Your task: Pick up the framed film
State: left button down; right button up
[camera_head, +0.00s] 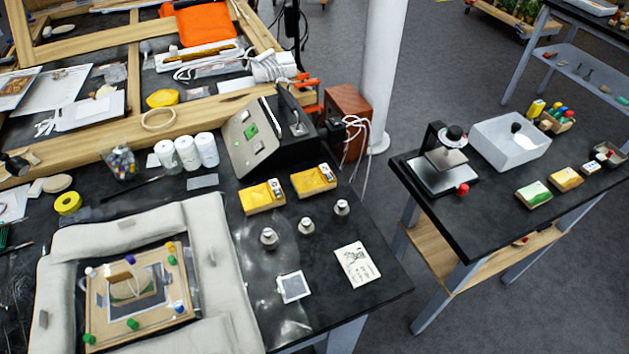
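A small square with a white frame and a grey middle, which looks like the framed film (293,287), lies flat near the front edge of the black table (335,318). A clear, shiny sheet or patch seems to lie around it on the table top. A white card with a dark drawing (357,264) lies to its right, apart from it. Several small metal weights (269,237) stand behind it. Neither of my grippers shows in this view.
A pale padded cushion border (222,270) surrounds a wooden board with coloured pegs (183,315) at left. Yellow trays (262,197), a dark device with a slanted panel (250,135) and white jars (186,153) stand behind. A separate table (459,225) stands right, across a gap.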

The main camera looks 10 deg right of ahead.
aim_at(294, 286)
jog(key=k+z, duration=0.3)
jog(key=k, duration=0.3)
jog(key=k+l+z, duration=0.1)
jog(key=k+z, duration=0.25)
jog(key=k, duration=0.2)
